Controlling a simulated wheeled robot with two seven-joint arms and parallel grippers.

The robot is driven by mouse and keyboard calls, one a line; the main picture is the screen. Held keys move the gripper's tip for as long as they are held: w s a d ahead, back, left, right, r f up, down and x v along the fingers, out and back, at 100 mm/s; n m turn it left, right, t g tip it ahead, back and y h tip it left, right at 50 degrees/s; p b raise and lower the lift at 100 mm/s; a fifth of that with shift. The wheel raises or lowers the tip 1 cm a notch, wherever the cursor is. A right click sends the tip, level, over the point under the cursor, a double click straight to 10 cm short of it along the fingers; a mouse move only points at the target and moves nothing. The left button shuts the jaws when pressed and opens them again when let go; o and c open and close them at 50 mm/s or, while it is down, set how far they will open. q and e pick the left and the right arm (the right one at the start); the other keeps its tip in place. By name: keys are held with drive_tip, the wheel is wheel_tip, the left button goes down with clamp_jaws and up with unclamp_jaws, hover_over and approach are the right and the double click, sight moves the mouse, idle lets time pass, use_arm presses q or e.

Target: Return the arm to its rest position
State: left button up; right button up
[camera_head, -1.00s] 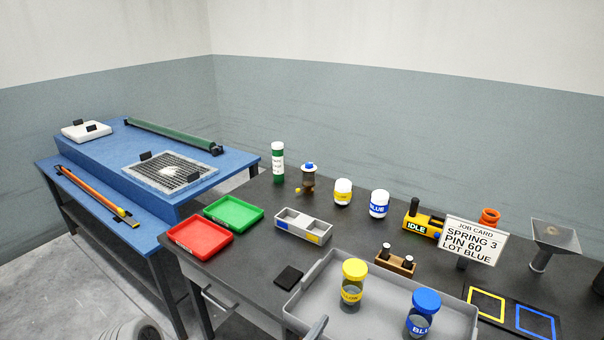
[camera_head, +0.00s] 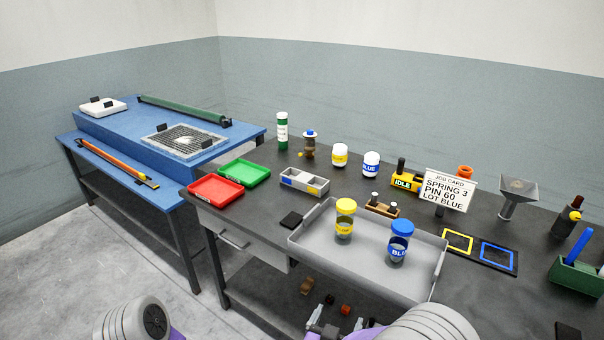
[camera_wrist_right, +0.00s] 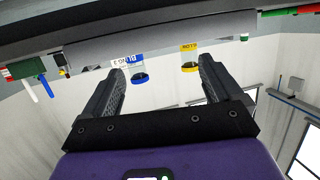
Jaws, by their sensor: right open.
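My right gripper (camera_head: 335,324) shows at the bottom edge of the head view, low in front of the dark bench (camera_head: 265,228) and clear of the tray. In the right wrist view its two fingers (camera_wrist_right: 160,78) are spread, with nothing held between them. That view looks upside down toward the bench edge, and the blue-lidded jar (camera_wrist_right: 138,75) and yellow-lidded jar (camera_wrist_right: 190,58) appear beyond the fingers. Part of my left arm shows at the lower left of the head view, but its gripper is out of frame.
A grey tray (camera_head: 305,240) holds the yellow-lidded jar (camera_head: 345,217) and blue-lidded jar (camera_head: 400,243) near the bench front.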

wheel_tip(320, 180, down, 18)
drive_tip(key=s+d+n+g+y, duration=0.2)
drive_tip(key=g+y, duration=0.3)
drive_tip(key=g, duration=0.1)
drive_tip(key=s+f+g+y, duration=0.4)
drive_tip(key=s+f+g, duration=0.3)
drive_tip(key=s, duration=0.8)
wheel_tip(320, 180, down, 3)
drive_tip(key=shift+s+a+f+g+y+p, duration=0.1)
drive_tip(key=shift+s+a+g+y+p, duration=0.2)
drive_tip(key=shift+y+p, duration=0.1)
